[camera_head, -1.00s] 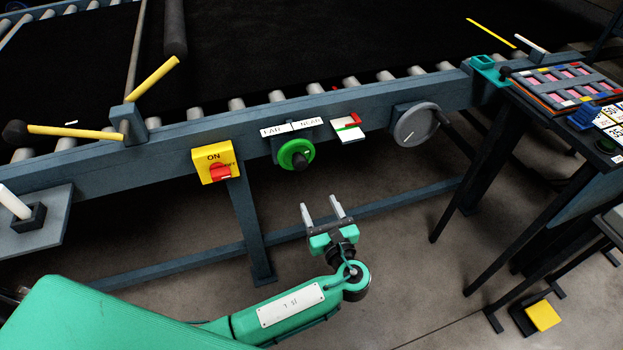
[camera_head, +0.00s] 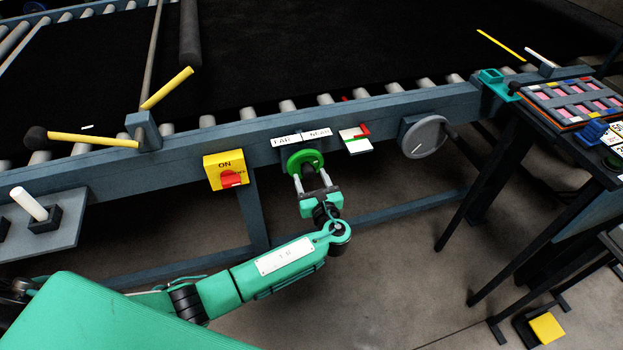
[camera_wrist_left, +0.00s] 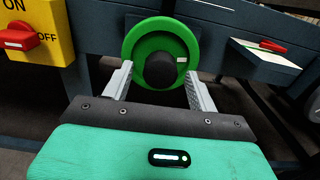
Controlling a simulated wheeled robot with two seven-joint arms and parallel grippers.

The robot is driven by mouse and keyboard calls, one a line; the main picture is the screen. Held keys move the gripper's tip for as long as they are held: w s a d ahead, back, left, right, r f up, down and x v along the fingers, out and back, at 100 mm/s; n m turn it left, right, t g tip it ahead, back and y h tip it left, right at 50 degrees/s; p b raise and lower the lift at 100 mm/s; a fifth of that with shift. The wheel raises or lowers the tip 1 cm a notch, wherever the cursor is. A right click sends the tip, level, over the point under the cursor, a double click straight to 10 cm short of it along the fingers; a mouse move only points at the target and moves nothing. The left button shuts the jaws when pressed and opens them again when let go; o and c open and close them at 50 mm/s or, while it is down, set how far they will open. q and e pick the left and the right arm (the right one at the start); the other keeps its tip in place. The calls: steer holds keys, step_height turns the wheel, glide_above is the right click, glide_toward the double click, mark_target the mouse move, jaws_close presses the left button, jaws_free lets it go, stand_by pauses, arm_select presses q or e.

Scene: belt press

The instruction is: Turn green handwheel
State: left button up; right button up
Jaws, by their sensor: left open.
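The green handwheel (camera_head: 304,158) is a round green disc with a dark central knob, mounted on the belt frame's side under the FAR and NEAR labels. It fills the upper middle of the left wrist view (camera_wrist_left: 160,36), with a small pale mark at its right. My left gripper (camera_head: 312,179) is just in front of it and below its middle. Its two pale fingers (camera_wrist_left: 158,80) are apart, one on each side of the dark knob (camera_wrist_left: 160,70). I cannot tell whether the fingertips touch the wheel. My right gripper is not in view.
A yellow ON/OFF switch box (camera_head: 225,170) with a red knob is left of the handwheel. A card with red and green marks (camera_head: 356,139) and a grey handwheel (camera_head: 425,138) are to the right. A frame leg (camera_head: 251,215) stands left of my gripper.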

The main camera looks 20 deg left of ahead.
arm_select(q)
steer(key=shift+c, duration=0.2)
steer(key=c, duration=1)
steer(key=shift+o, duration=0.2)
steer(key=shift+f, duration=0.1)
